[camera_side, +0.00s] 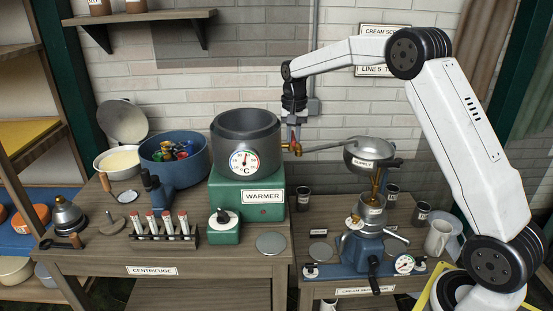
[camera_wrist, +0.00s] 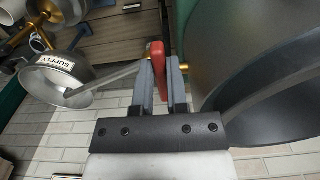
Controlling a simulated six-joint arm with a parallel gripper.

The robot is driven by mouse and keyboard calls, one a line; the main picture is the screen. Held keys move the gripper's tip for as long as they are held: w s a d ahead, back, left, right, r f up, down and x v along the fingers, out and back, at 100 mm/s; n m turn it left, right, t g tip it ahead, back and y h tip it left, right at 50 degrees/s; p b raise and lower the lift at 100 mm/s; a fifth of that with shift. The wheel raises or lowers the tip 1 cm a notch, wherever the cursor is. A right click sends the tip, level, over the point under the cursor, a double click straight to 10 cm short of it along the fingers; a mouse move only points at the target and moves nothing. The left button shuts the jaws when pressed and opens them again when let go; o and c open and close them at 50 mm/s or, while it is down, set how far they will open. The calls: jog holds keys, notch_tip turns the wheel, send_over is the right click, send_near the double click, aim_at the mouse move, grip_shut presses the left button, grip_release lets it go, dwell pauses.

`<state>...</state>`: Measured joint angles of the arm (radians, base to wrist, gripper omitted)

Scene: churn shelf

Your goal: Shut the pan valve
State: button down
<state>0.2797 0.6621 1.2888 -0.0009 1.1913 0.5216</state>
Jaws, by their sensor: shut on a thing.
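The pan valve (camera_side: 293,148) is a small brass tap with a red lever on the right side of the grey warmer pan (camera_side: 247,128). My gripper (camera_side: 294,133) comes down on it from above. In the wrist view, my gripper (camera_wrist: 160,82) is shut on the red lever (camera_wrist: 159,68), with one grey finger on each side. The lever points roughly along the fingers. Brass parts of the valve (camera_wrist: 183,66) show beside the fingers, next to the pan (camera_wrist: 245,90). A thin metal spout (camera_side: 335,146) runs from the valve to the supply bowl (camera_side: 372,155).
The pan sits on the green warmer (camera_side: 245,190), with a dial on its front. A blue bowl (camera_side: 165,165) and a tube rack (camera_side: 165,238) stand to the left. The blue cream separator (camera_side: 365,250) stands below the supply bowl. The brick wall is close behind.

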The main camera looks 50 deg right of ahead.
aim_at(293, 139)
jog(key=c, duration=0.6)
grip_release()
jog(key=shift+c, duration=0.2)
jog(key=shift+r, duration=3.9)
jog(key=shift+s+a+f, duration=0.15)
jog(key=shift+a+f, duration=0.1)
jog(key=shift+a, duration=0.1)
jog(key=s+a+f+n+t, duration=0.1)
jog(key=s+a+f+n, duration=0.2)
jog(key=s, duration=0.5)
jog(key=s+a+f+n, duration=0.3)
jog(key=s+a+f, duration=0.3)
jog(key=s+f, duration=0.1)
jog(key=s+a+f+n+t, duration=0.1)
jog(key=s+a+f+n, duration=0.2)
jog(key=s, duration=0.6)
notch_tip(293, 139, down, 2)
jog(key=shift+a+f+t, duration=0.25)
jog(key=shift+a+t, duration=0.05)
jog(key=shift+a, duration=0.9)
